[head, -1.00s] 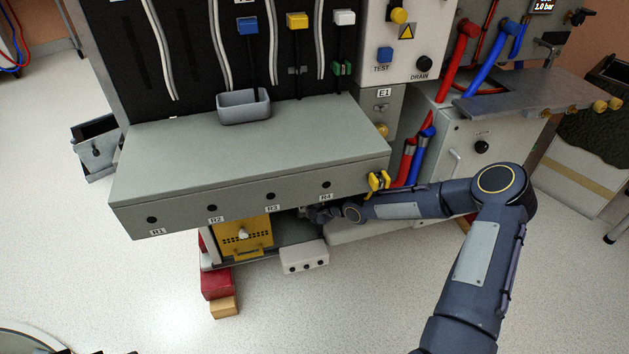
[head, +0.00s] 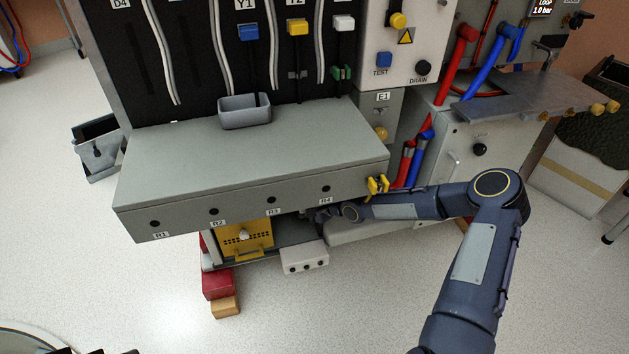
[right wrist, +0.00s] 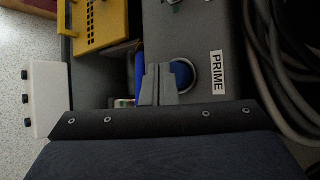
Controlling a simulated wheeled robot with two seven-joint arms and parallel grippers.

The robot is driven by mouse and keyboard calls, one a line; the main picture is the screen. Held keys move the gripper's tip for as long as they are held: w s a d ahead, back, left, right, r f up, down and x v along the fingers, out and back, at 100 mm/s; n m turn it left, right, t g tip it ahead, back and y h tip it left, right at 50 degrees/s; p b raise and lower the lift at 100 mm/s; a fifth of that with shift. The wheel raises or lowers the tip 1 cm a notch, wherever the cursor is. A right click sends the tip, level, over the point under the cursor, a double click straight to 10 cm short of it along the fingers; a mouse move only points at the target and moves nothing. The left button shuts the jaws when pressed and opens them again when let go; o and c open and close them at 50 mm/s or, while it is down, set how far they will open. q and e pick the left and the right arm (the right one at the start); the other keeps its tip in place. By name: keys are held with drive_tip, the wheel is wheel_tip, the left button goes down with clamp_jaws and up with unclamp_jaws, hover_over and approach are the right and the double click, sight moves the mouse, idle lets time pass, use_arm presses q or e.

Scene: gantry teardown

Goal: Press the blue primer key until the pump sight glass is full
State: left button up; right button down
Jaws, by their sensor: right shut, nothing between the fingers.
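In the right wrist view a round blue key (right wrist: 183,75) sits in a pale ring beside a PRIME label (right wrist: 218,72). My right gripper (right wrist: 167,68) is shut and empty. Its grey fingers overlap the left part of the blue key in this view; whether they touch or press it, I cannot tell. In the head view my right gripper (head: 323,214) is under the front edge of the grey bench, partly hidden. The blue key is hidden there. I cannot make out the pump sight glass or its level. My left gripper is not in view.
The grey bench (head: 250,160) overhangs the space around my right gripper. A yellow vented box (head: 246,238) and a white box (head: 303,257) are to its left. Grey hoses (right wrist: 282,85) run right of the label. Red and blue hoses (head: 413,160) stand near my forearm.

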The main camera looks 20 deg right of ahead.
drive_tip(key=shift+w+p, duration=0.45)
drive_tip(key=shift+w, duration=0.3)
idle(0.8)
drive_tip(key=shift+s+p, duration=0.4)
drive_tip(key=shift+s, duration=0.8)
drive_tip(key=shift+s, duration=0.1)
drive_tip(key=s, duration=0.3)
drive_tip(key=s+p, duration=0.1)
drive_tip(key=s, duration=0.1)
drive_tip(key=shift+s+a, duration=0.2)
drive_tip(key=shift+s, duration=0.2)
drive_tip(key=shift+f, duration=0.1)
idle(2.0)
